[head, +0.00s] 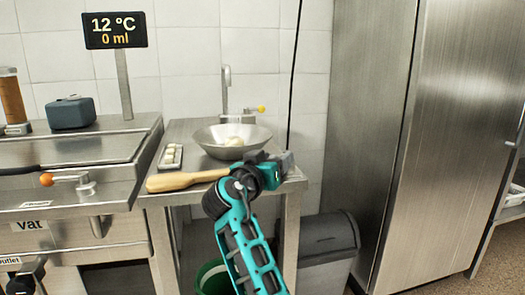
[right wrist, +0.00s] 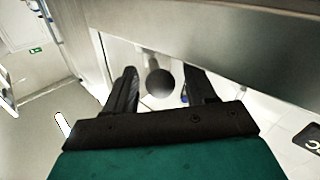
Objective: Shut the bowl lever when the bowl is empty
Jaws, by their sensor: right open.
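The metal bowl (head: 209,142) stands on the small steel table, with whitish lumps (head: 234,141) inside, so it is not empty. Behind it, at the foot of the tap (head: 226,80), is a lever with a yellow knob (head: 261,108), pointing right. My right gripper (head: 284,162) is in front of the bowl and to its right, near the table's right edge, apart from the lever. In the right wrist view its fingers (right wrist: 160,75) are spread. A dark round thing (right wrist: 160,83) shows between them; I cannot tell what it is. My left gripper does not show.
A wooden paddle (head: 185,181) lies at the table's front edge, and a small tray of white pieces (head: 171,157) is left of the bowl. The vat (head: 70,150) with an orange-knobbed lever (head: 47,179) is at left. A green bucket (head: 211,278) and grey bin (head: 327,240) stand below.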

